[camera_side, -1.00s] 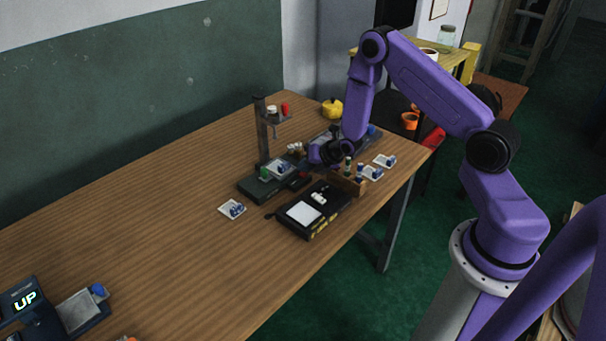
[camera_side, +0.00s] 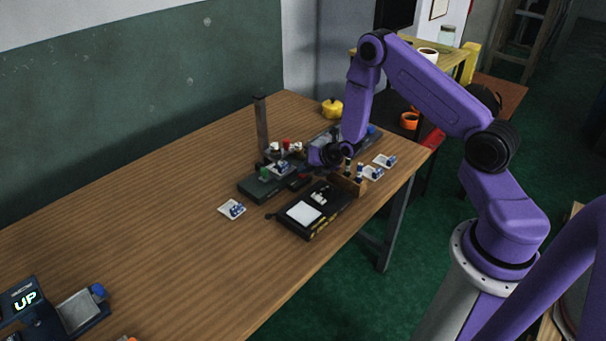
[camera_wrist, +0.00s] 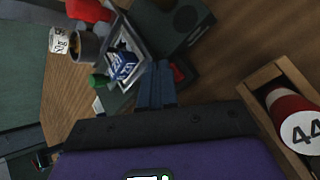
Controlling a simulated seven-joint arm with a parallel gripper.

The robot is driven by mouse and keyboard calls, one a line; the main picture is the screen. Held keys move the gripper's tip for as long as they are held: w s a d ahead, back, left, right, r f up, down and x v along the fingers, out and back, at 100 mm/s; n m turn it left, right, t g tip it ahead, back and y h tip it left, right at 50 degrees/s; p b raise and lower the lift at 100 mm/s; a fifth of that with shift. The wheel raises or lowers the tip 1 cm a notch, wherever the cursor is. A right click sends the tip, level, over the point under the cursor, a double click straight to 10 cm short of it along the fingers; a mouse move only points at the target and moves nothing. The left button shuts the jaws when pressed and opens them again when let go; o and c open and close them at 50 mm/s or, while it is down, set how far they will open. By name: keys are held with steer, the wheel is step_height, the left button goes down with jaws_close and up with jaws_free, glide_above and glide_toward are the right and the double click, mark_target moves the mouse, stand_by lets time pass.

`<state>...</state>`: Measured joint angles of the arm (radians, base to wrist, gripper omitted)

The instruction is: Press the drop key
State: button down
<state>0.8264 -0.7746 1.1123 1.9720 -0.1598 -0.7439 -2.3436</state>
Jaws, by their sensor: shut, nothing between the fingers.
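The film tower shows as a dark upright post (camera_side: 262,125) on a dark base (camera_side: 262,190). Its head, with a red cap (camera_side: 286,142), sits low on the post, just above a pale tray holding a blue-and-white block (camera_wrist: 123,64). A green knob (camera_wrist: 99,80) is at one side of the base, and a dark red key (camera_wrist: 178,72) at the other. I cannot read which is the drop key. My gripper (camera_wrist: 157,72) is shut and empty, with its fingertips close beside the red key in the wrist view; contact cannot be told.
A wooden rack (camera_side: 349,183) of small bottles stands right of the tower. A black box with a white pad (camera_side: 303,213) is in front. Small trays with blue blocks lie around, one at left (camera_side: 232,209). A display (camera_side: 25,301) reads "UP".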

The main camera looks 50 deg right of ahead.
mark_target(306, 176)
steer(key=shift+r, duration=0.85)
steer(key=shift+r, duration=2.5)
